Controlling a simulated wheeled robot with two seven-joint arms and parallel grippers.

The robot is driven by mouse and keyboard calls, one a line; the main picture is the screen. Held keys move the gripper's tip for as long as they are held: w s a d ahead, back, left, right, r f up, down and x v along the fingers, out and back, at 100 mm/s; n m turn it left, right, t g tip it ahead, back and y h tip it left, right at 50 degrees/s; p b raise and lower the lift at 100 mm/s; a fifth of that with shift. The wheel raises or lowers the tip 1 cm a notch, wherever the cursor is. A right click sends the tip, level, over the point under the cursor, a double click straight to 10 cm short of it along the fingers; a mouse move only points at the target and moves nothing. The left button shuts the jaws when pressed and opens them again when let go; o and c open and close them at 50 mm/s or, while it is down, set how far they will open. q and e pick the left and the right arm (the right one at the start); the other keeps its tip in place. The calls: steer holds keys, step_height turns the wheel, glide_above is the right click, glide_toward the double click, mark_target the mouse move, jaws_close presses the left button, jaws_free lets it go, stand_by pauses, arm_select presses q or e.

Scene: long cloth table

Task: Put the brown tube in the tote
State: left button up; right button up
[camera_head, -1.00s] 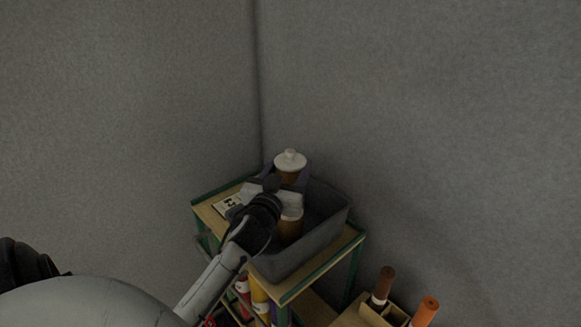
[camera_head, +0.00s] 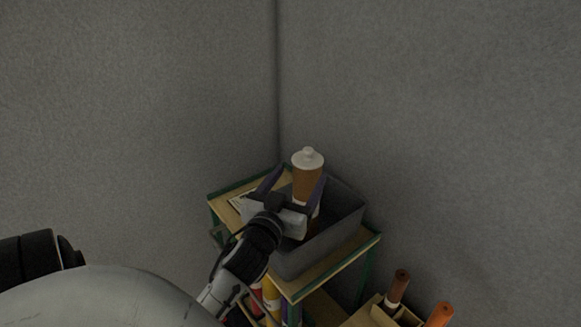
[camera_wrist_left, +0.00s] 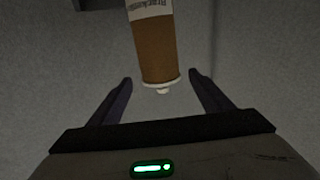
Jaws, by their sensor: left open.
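The brown tube (camera_head: 307,183), with a white cap, stands roughly upright within the outline of the grey tote (camera_head: 318,244) in the head view. The gripper hides its lower part, so I cannot see what its base rests on. My left gripper (camera_head: 293,185) is open, with its purple fingers spread on either side of the tube. In the left wrist view the tube (camera_wrist_left: 155,48) lies beyond and between the open fingertips (camera_wrist_left: 160,82), apart from both. My right gripper is not in view.
The tote stands on a wooden-topped cart with green edges (camera_head: 232,190), in a corner of grey walls. A card lies beside the tote. Below are red and yellow tubes (camera_head: 271,291). A wooden holder with a dark brown tube (camera_head: 398,287) and an orange tube (camera_head: 439,315) is lower right.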

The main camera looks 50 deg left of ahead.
arm_select(q)
steer(key=v, duration=0.4)
steer(key=shift+s+d, duration=0.15)
steer(key=shift+s, duration=0.25)
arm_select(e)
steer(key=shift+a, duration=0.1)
